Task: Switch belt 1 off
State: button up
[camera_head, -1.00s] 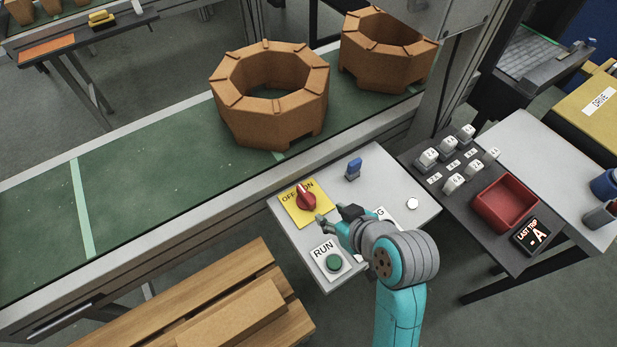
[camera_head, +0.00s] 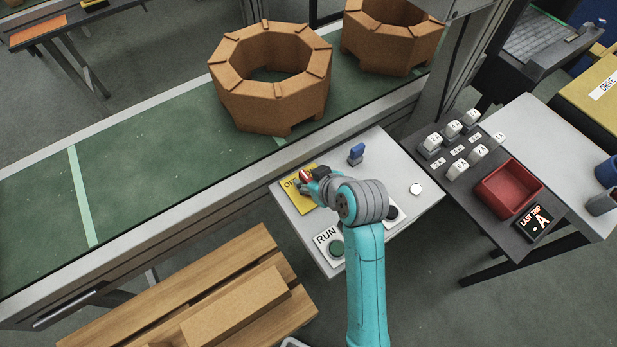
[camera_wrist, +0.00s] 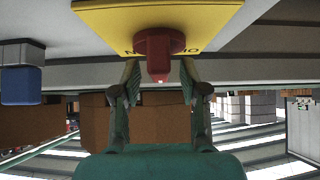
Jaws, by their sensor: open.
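The red rotary knob (camera_head: 306,174) sits on a yellow OFF/ON plate (camera_head: 294,197) on the grey control panel. My gripper (camera_head: 309,184) is at the knob and partly covers it and the plate's lettering. In the wrist view the red knob (camera_wrist: 158,45) hangs from the yellow plate (camera_wrist: 210,14), with my gripper's open fingers (camera_wrist: 160,80) to either side of it. Whether they touch it I cannot tell. Which word the knob points to is not clear. The green belt (camera_head: 140,155) carries brown eight-sided blocks (camera_head: 300,100).
On the same panel are a green RUN button (camera_head: 336,249), a blue switch (camera_head: 356,153) and a white button (camera_head: 415,189). A dark console with a red tray (camera_head: 508,189) stands right.

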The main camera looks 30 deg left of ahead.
jog(key=shift+w+a+f, duration=0.1)
jog(key=shift+a+f, duration=0.1)
grip_shut()
jog(key=shift+n+g, duration=0.3)
jog(key=n+g+y, duration=0.1)
jog(key=n+g, duration=0.1)
jog(key=n, duration=0.1)
jog(key=shift+w+g, duration=0.1)
jog(key=shift+g, duration=0.2)
jog(key=n+g, duration=0.3)
jog(key=n, duration=0.2)
jog(key=shift+g, duration=0.3)
